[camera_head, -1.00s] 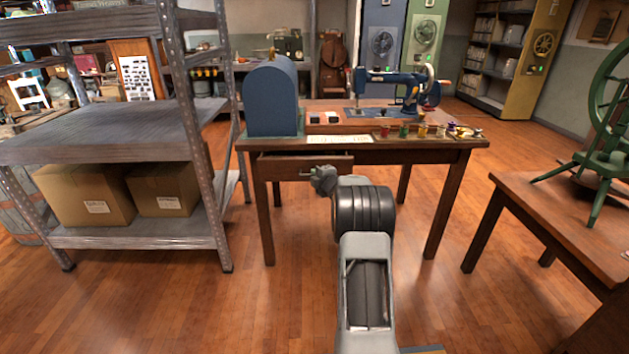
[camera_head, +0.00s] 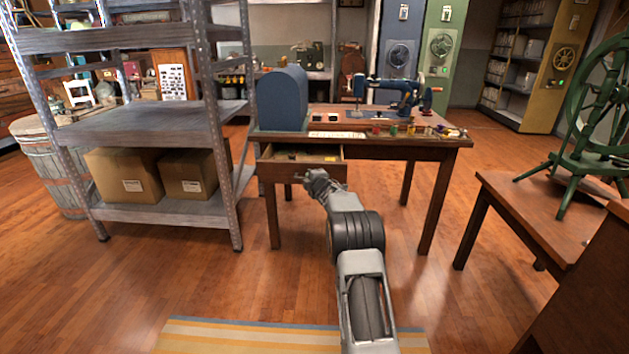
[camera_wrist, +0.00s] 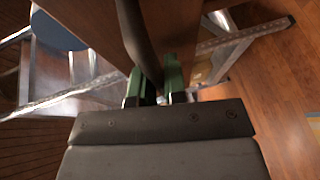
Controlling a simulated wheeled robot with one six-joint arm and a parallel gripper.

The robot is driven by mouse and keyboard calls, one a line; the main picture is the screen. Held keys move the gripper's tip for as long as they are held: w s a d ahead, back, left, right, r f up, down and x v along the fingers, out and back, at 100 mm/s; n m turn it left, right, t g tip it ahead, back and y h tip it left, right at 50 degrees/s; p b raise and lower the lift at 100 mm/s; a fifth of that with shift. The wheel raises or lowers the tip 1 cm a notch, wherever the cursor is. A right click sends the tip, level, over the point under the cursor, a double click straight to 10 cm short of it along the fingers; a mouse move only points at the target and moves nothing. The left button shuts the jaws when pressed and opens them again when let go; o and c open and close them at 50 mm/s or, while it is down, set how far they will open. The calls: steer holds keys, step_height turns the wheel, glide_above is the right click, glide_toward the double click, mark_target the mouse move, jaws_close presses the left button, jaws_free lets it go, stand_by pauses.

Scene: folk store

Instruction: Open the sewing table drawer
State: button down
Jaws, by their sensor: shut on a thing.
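The sewing table (camera_head: 375,150) is a brown wooden table with a blue sewing machine (camera_head: 392,92) on top. Its drawer (camera_head: 285,170) at the front left stands open, and small items show inside it in the head view. My gripper (camera_head: 309,178) is at the drawer's front, at the handle. In the wrist view, the green-padded fingers of my gripper (camera_wrist: 158,82) are shut on the dark curved drawer handle (camera_wrist: 138,35). The far part of the handle is hidden behind the fingers.
A metal shelf (camera_head: 150,130) with cardboard boxes stands close on the left. A wooden table (camera_head: 520,200) with a green spinning wheel (camera_head: 590,140) is on the right. A striped rug (camera_head: 260,338) lies in front; the wooden floor between is clear.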

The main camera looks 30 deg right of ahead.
steer(key=shift+d, duration=0.2)
steer(key=c, duration=1.5)
jaws_free()
steer(key=shift+s, duration=0.1)
steer(key=shift+o, duration=0.2)
steer(key=shift+a, duration=0.2)
steer(key=p+v, duration=0.1)
steer(key=v, duration=1.2)
steer(key=shift+s, duration=0.35)
steer(key=shift+d+r, duration=0.1)
steer(key=shift+d, duration=0.05)
steer(key=shift+r, duration=0.1)
